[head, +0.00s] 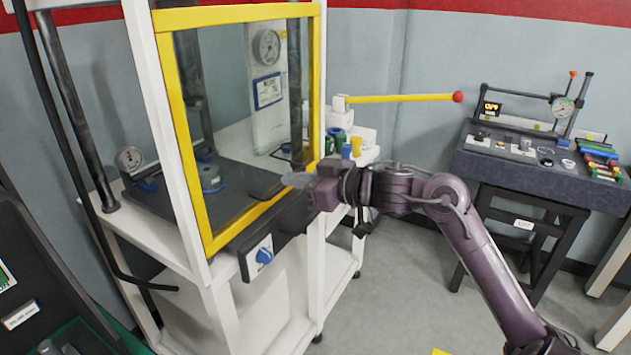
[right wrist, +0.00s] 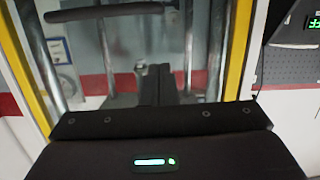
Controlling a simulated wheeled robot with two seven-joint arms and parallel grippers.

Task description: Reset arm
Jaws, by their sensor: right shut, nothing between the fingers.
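My right arm (head: 455,215) reaches in from the lower right in the head view. My right gripper (head: 290,180) is shut and empty, in front of the lower right part of the yellow-framed clear door (head: 205,235). In the right wrist view the shut fingers (right wrist: 160,85) point at the clear panel, with the yellow frame (right wrist: 238,50) on the right. I cannot tell whether the fingertips touch the door. My left gripper is not in view.
A white test cabinet (head: 225,310) stands behind the door, with a gauge (head: 267,47) inside. A yellow rod with a red knob (head: 458,97) sticks out right. A dark bench (head: 540,170) with small parts stands at the right. Grey floor (head: 400,290) is free between them.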

